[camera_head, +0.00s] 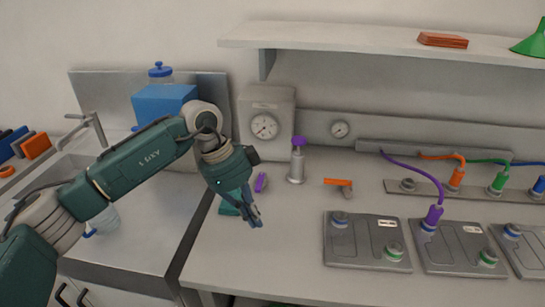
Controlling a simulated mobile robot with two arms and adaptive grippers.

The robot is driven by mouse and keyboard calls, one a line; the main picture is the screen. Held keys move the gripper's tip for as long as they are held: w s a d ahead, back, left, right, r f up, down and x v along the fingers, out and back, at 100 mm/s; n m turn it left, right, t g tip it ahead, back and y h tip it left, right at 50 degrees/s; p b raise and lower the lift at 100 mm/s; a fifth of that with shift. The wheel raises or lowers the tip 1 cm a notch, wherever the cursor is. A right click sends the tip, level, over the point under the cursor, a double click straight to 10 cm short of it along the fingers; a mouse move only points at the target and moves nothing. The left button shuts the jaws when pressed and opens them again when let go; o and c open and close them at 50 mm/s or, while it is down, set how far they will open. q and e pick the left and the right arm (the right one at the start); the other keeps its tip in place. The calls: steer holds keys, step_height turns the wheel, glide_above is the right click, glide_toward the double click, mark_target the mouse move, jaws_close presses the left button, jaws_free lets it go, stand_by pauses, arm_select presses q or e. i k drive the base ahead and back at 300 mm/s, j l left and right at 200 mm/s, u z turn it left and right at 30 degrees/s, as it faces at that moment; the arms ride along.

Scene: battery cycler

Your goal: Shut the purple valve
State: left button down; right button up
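A small purple lever (260,183), which looks like the purple valve's handle, stands on the worktop just right of my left wrist. Its lower part is hard to make out. My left gripper (254,216) points down in front of it and a little to its left, with no clear contact. Its dark fingers look close together, but I cannot tell if they are shut. No object shows between them. My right gripper is out of view.
An orange-handled valve (340,185) and a metal bottle with a purple top (297,162) stand to the right. Battery packs (367,241) with coloured plugs lie farther right. A sink (125,230) is at the left. A shelf (340,38) hangs above.

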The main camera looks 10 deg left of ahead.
mark_target(261, 176)
steer(key=i, duration=0.85)
